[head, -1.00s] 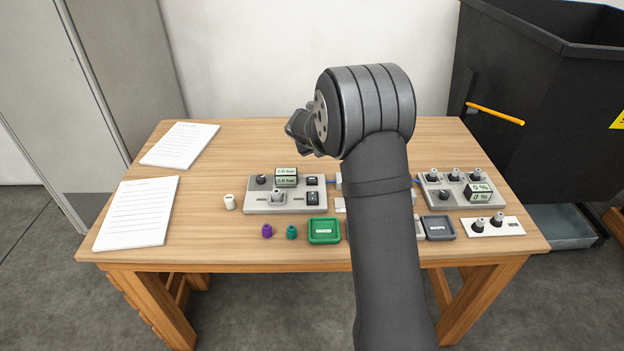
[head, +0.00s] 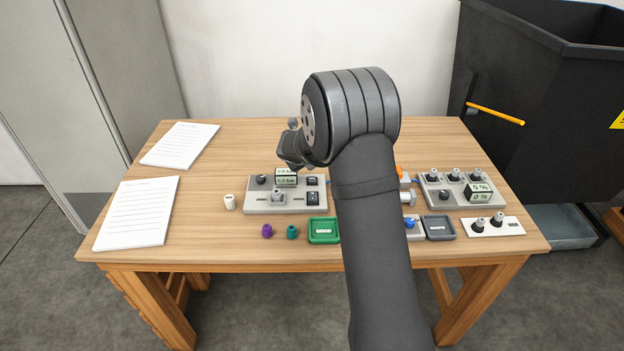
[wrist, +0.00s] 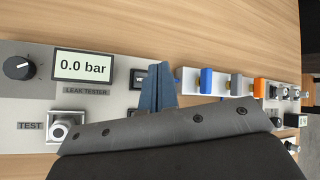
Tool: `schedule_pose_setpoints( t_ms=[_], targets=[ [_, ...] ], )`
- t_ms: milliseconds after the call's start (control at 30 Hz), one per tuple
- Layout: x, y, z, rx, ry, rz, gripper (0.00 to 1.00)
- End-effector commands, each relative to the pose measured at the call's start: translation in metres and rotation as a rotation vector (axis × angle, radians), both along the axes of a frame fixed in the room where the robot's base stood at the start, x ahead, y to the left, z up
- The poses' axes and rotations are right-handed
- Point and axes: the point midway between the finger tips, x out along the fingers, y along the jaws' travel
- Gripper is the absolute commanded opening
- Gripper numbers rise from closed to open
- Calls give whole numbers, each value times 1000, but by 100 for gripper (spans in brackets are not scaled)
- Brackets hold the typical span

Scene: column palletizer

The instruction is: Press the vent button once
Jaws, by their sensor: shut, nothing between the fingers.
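The leak tester (head: 259,203) is a light grey box on the table with a knob, a display and a TEST fitting. The wrist view shows its display (wrist: 84,66) reading 0.0 bar. The vent button (wrist: 137,77) is dark, right of that display, its "VE" lettering partly hidden by my fingers. In the head view it is the dark button (head: 312,181) at the tester's upper right. My gripper (wrist: 155,73) is shut and empty, its fingers just right of the button in the wrist view. I cannot tell the height gap or any contact.
A green tray (head: 324,239), purple (head: 267,231) and teal (head: 292,232) caps and a white cap (head: 230,202) lie nearby. A second panel (head: 432,201) is at right. My arm hides the middle.

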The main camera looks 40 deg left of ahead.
Motion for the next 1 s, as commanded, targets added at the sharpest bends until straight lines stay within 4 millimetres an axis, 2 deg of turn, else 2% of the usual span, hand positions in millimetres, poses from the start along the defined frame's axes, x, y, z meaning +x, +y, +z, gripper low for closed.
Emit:
schedule_pose_setpoints(
  t_ms=[33, 200, 400, 1000],
  targets=[
    [0, 0, -9, -3, 1, 1, 0],
    [0, 0, -31, -1, 0, 0, 0],
    [0, 0, -47, 0, 1, 1, 0],
    [0, 0, -50, 1, 1, 0, 0]
  ],
)
